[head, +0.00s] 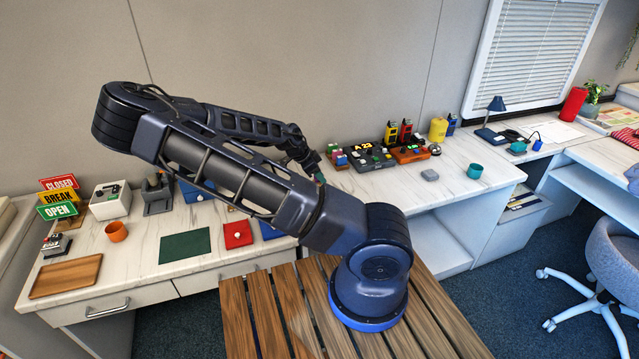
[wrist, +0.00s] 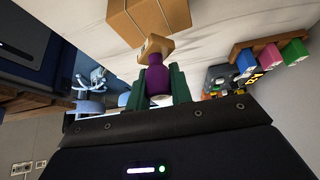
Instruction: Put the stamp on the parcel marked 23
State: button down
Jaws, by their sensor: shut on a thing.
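My gripper (wrist: 158,85) shows in the wrist view with its two green fingers shut on a stamp (wrist: 158,76). The stamp has a purple handle and a tan wooden head that points away from the fingers. A cardboard parcel (wrist: 150,16) lies on the pale counter just beyond the stamp head, cut off by the top edge. The stamp head appears close to its edge; I cannot tell whether they touch. No number can be read on this parcel. In the head view my arm hides the parcel and the held stamp, with only a bit of my gripper (head: 320,178) showing.
A device with a display reading "A 23" (head: 366,147) stands on the counter beside a rack of coloured stamps (head: 338,157). The rack (wrist: 271,45) also shows in the wrist view. A grey block (head: 430,175) and a teal cup (head: 474,171) stand to the right.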

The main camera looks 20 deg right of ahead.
jog(key=shift+f, duration=1.6)
jog(key=c, duration=1.3)
grip_release()
jog(key=shift+f, duration=0.1)
jog(key=shift+o, duration=0.2)
